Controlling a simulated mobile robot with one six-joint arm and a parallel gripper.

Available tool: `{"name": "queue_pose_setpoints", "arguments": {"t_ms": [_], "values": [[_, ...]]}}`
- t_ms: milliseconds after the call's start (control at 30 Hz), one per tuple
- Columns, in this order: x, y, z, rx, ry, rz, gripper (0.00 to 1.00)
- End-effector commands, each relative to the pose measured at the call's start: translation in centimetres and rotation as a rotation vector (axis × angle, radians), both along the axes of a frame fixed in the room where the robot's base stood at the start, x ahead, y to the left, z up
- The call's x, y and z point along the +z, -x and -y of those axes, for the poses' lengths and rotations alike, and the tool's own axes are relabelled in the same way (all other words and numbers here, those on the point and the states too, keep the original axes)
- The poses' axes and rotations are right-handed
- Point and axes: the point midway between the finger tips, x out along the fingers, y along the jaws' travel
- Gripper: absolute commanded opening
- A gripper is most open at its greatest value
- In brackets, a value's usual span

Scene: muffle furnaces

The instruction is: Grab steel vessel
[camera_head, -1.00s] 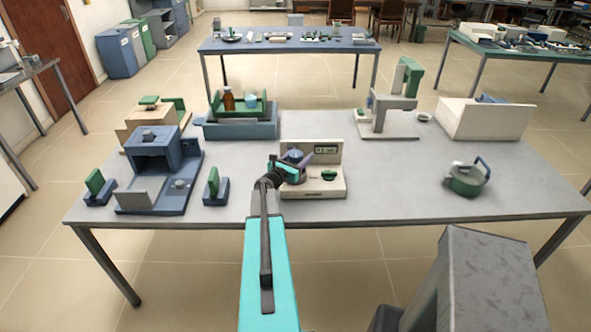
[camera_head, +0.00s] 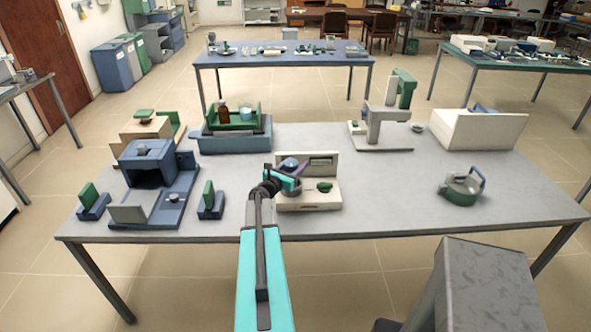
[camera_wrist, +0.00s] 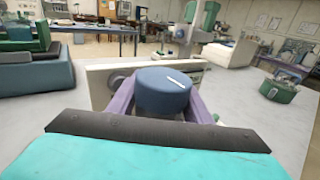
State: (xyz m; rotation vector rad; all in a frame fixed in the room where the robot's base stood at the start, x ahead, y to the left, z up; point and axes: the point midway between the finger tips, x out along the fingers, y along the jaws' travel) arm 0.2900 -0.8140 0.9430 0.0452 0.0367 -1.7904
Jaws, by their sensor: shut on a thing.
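My gripper (camera_head: 284,180) reaches over the table to a cream device with an upright back panel (camera_head: 322,163). In the wrist view its purple fingers (camera_wrist: 161,108) stand on both sides of a dark blue round piece with a white line on top (camera_wrist: 163,88), and are shut on it. This piece also shows as a small blue dome (camera_head: 290,163) in the head view. Its underside is hidden, so I cannot tell whether it touches the device. A green and steel pot with a blue handle (camera_head: 461,190) stands apart at the right. I cannot tell which is the steel vessel.
A blue furnace (camera_head: 150,170) with a small grey bowl (camera_head: 173,197) stands left. A blue bath with a green tray (camera_head: 235,142) is behind it. A stand (camera_head: 380,130) and a white box (camera_head: 480,130) are at the back right. The table's front right (camera_head: 400,212) is clear.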

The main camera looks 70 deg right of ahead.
Motion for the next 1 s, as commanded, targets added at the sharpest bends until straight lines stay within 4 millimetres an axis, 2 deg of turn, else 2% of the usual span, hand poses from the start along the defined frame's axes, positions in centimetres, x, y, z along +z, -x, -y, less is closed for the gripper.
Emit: {"name": "queue_pose_setpoints", "arguments": {"t_ms": [433, 1000], "values": [[5.7, 0.0, -0.1, 0.001, 0.005, 0.001, 0.03], [5.3, -1.8, -8.7, 0.002, 0.003, -0.001, 0.03]]}}
